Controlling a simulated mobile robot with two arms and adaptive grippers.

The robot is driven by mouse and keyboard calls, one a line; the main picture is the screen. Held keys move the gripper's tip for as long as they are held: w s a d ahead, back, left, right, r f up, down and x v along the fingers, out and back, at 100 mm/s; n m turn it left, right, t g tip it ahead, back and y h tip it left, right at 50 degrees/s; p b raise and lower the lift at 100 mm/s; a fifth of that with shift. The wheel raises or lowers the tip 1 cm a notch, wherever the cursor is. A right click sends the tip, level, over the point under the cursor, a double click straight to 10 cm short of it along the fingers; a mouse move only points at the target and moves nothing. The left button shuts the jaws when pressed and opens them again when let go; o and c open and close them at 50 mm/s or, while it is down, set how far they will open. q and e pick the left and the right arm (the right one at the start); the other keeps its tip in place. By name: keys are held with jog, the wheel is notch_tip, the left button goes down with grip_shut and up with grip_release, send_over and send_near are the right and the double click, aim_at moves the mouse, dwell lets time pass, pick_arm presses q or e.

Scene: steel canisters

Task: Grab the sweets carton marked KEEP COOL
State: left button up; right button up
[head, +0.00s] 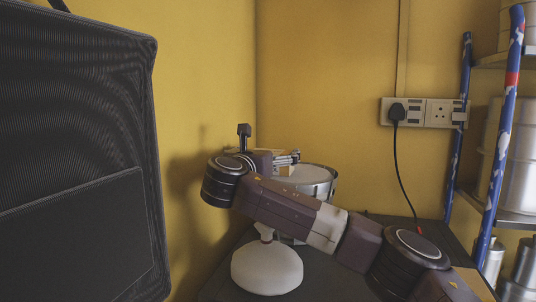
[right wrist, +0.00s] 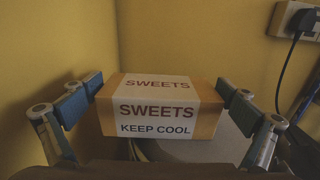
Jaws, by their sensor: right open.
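The sweets carton (right wrist: 158,118) is a tan box with a white band reading SWEETS and KEEP COOL, upright in the right wrist view. A small tan part of the carton (head: 286,171) shows in the head view, above the lid of a steel canister (head: 318,178); my arm hides most of it. My right gripper (right wrist: 158,88) is open, with one finger on each side of the carton. The left finger looks very close to the carton's side; I cannot tell whether it touches. My left gripper is not in view.
A white rounded object (head: 266,270) stands on the dark surface in front of the canister. A wall socket (head: 430,112) with a plug and hanging black cable is behind. A shelf (head: 512,218) with steel canisters stands right. A large black padded object (head: 75,130) fills the left.

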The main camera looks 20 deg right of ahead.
jog(key=shift+d, duration=0.2)
jog(key=shift+w+a, duration=0.1)
jog(key=shift+a, duration=0.05)
jog(key=c, duration=0.9)
jog(key=shift+c, duration=0.7)
jog(key=shift+r, duration=0.1)
jog(key=shift+c, duration=0.2)
